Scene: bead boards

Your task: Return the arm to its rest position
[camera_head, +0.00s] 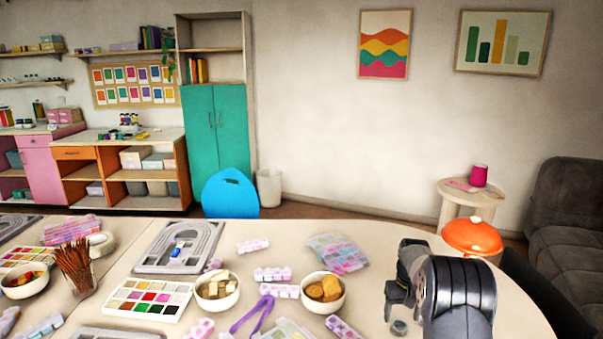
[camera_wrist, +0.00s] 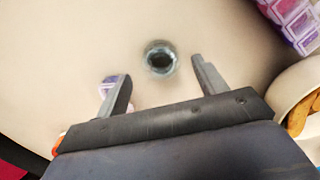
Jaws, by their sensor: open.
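My gripper (camera_wrist: 160,88) is open, with its two dark fingers spread apart in the wrist view. Nothing is between the fingertips at their own height. A small round dark ring-like item (camera_wrist: 160,58) lies on the table beyond the fingertips. In the head view my arm reaches over the right part of the table (camera_head: 385,255), and the gripper (camera_head: 390,302) points down there. The small round item (camera_head: 399,327) shows just below it, apart from the fingers as far as I can tell.
A bowl of orange-brown pieces (camera_head: 323,304) stands left of my gripper. A clear bead box (camera_head: 338,253) lies behind it. Purple tongs (camera_head: 252,314), a bowl of pale blocks (camera_head: 217,305) and a grey bead board (camera_head: 150,265) are farther left. An orange stool (camera_head: 472,237) stands beyond the table.

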